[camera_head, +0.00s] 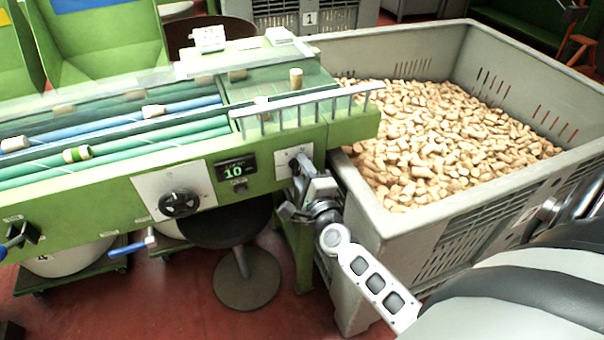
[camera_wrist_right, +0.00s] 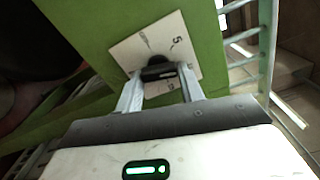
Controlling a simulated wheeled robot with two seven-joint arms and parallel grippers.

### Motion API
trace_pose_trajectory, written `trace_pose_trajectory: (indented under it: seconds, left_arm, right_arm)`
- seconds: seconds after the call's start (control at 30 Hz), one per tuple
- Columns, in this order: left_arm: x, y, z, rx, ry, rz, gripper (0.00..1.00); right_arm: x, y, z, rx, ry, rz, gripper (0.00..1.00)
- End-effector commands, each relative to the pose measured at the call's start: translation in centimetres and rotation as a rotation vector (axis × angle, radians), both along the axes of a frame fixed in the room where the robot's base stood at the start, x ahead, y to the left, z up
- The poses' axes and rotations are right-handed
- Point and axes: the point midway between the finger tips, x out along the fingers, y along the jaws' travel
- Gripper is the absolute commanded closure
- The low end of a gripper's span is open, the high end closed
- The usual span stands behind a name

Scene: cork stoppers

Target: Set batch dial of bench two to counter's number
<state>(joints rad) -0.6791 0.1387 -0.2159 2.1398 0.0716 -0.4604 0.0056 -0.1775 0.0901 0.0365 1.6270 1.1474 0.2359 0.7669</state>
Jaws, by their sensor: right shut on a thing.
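The counter (camera_head: 236,169) on the front of the green bench (camera_head: 110,190) is a dark display showing a green 10. Right of it, a small white dial plate (camera_head: 284,158) sits at the bench's end. My right gripper (camera_head: 303,178) reaches this plate from below. In the right wrist view, the plate (camera_wrist_right: 187,30) shows a 5 and other small marks too blurred to read. There my right gripper (camera_wrist_right: 160,80) is shut on the black dial knob (camera_wrist_right: 158,70), which is partly hidden between the fingers. My left gripper is not in view.
A larger black knob (camera_head: 180,203) on a white plate sits left of the counter. A grey crate (camera_head: 400,222) full of corks stands close to my right forearm. A round stool (camera_head: 246,280) is under the bench, and blue-handled levers (camera_head: 130,250) stick out at front left.

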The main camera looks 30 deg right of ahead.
Motion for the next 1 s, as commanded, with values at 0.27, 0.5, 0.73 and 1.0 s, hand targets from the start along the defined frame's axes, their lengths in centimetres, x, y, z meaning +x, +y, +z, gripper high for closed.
trace_pose_trajectory:
  seconds: [0.27,0.5,0.73,1.0]
  left_arm:
    - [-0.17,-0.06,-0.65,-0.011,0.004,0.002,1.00]
    - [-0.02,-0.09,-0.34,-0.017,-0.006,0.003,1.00]
    - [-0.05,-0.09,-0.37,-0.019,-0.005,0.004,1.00]
    - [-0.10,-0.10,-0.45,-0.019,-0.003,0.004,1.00]
  right_arm:
    - [-0.05,0.06,-0.30,0.177,-0.040,0.000,0.85]
    - [-0.05,0.05,-0.28,0.257,-0.060,0.000,0.85]
    - [-0.05,0.06,-0.27,0.282,-0.065,0.000,0.85]
    - [-0.05,0.06,-0.27,0.282,-0.065,0.000,0.85]
